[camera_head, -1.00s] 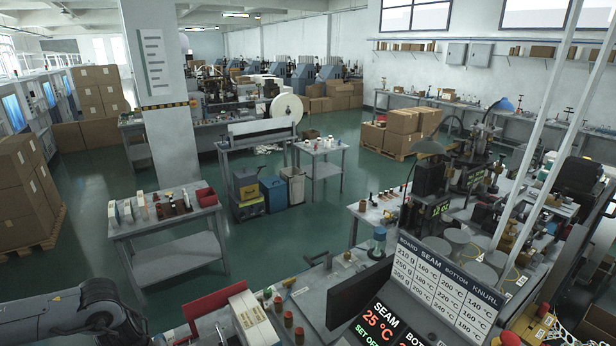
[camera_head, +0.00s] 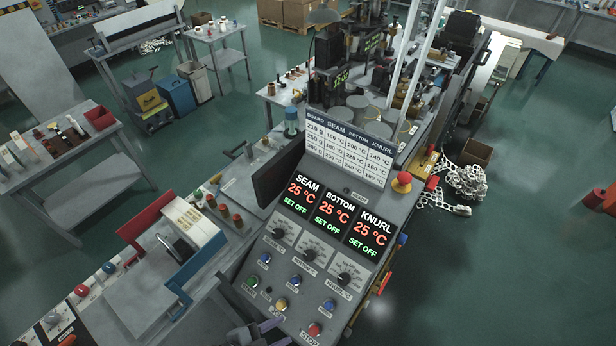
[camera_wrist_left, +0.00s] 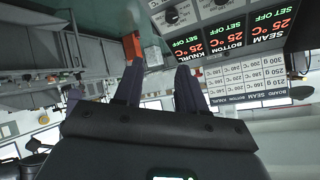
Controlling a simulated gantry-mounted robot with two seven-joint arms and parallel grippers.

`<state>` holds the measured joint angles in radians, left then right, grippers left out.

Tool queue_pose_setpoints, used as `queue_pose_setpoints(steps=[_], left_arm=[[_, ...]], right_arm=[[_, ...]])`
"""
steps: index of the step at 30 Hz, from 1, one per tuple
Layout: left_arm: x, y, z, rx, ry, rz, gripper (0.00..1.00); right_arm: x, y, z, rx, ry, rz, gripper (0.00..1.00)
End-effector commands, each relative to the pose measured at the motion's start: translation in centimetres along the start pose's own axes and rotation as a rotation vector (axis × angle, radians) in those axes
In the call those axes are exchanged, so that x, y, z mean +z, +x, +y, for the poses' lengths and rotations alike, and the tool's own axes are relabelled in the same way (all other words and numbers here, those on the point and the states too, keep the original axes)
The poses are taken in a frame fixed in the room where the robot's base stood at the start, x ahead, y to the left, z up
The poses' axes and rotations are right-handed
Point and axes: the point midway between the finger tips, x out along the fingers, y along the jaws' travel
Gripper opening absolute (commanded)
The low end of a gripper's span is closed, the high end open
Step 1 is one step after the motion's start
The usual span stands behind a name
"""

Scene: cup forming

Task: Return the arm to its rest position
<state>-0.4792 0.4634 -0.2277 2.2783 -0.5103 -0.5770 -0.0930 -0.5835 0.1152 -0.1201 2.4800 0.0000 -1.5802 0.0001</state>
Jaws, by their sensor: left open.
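My left gripper (camera_head: 260,334) shows only as a small dark shape at the bottom edge of the head view, in front of the control panel (camera_head: 240,288). Most of the left arm is out of the picture. In the left wrist view, the two dark fingers of the left gripper (camera_wrist_left: 160,67) stand apart with nothing between them. The wrist view is upside down, and the panel's displays (camera_wrist_left: 235,35) show beyond the fingers at the upper right. My right gripper is in neither view.
The panel has dials, buttons and a red emergency knob (camera_head: 402,182). A dark monitor (camera_head: 279,170) stands at its left. Open green floor (camera_head: 500,270) lies to the right.

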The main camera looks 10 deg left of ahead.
Motion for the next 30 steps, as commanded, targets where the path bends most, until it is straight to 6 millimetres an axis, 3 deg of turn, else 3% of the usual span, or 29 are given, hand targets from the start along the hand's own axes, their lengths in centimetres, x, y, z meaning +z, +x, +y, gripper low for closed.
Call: queue_pose_setpoints(steps=[2, 6, 12, 21, 30], left_arm=[[-0.4, -1.0, -1.7, -0.101, -0.182, -0.087, 0.40], [2.1, -4.0, -3.9, -0.233, -0.506, -0.303, 0.40], [5.6, -8.3, -3.9, -0.281, -0.771, -0.556, 0.40], [7.7, -10.5, -1.4, -0.233, -0.894, -0.744, 0.40], [7.7, -10.6, -1.3, -0.231, -0.897, -0.751, 0.40]], right_arm=[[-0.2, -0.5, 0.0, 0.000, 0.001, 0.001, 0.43], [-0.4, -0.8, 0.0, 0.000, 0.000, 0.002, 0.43], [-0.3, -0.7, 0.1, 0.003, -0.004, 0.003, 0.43], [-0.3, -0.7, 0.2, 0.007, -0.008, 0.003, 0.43], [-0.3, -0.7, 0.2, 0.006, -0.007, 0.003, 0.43]])
